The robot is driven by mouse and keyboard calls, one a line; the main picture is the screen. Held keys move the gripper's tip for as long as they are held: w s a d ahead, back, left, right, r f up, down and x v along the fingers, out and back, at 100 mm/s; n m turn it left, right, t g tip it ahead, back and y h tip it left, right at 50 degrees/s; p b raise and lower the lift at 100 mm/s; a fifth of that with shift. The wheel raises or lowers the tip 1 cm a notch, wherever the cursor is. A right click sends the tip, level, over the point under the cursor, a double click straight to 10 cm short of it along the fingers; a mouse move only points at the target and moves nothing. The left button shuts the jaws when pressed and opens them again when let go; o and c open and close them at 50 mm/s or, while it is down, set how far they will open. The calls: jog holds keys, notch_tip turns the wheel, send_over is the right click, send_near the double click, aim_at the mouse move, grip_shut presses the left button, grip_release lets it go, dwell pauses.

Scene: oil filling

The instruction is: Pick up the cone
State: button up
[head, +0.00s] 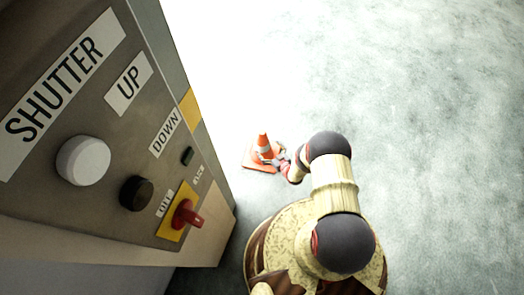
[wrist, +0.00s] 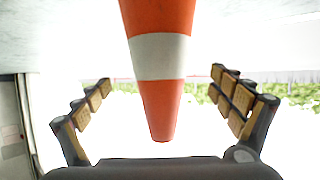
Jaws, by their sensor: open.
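The orange cone (head: 263,143) with a white band stands upright on the floor, on its square orange base. In the wrist view the cone (wrist: 162,100) appears with its tip pointing down in the picture and its wide end cut off by the top edge. My gripper (wrist: 162,80) is open, with one finger on each side of the cone and a visible gap on both sides. In the head view my gripper (head: 280,161) is at the right side of the cone, low near its base, and partly covers it.
A grey control panel (head: 95,110) with SHUTTER, UP and DOWN labels, buttons and a red switch (head: 186,214) stands on the left, close to my arm. The pale floor (head: 440,130) to the right is clear. Behind the cone the floor is overexposed.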

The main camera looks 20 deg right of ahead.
jog(key=b+x, duration=0.3)
jog(key=x, duration=0.4)
jog(key=shift+w, duration=0.15)
jog(key=shift+c, duration=0.4)
jog(key=c, duration=2.1)
jog(key=shift+c, duration=0.2)
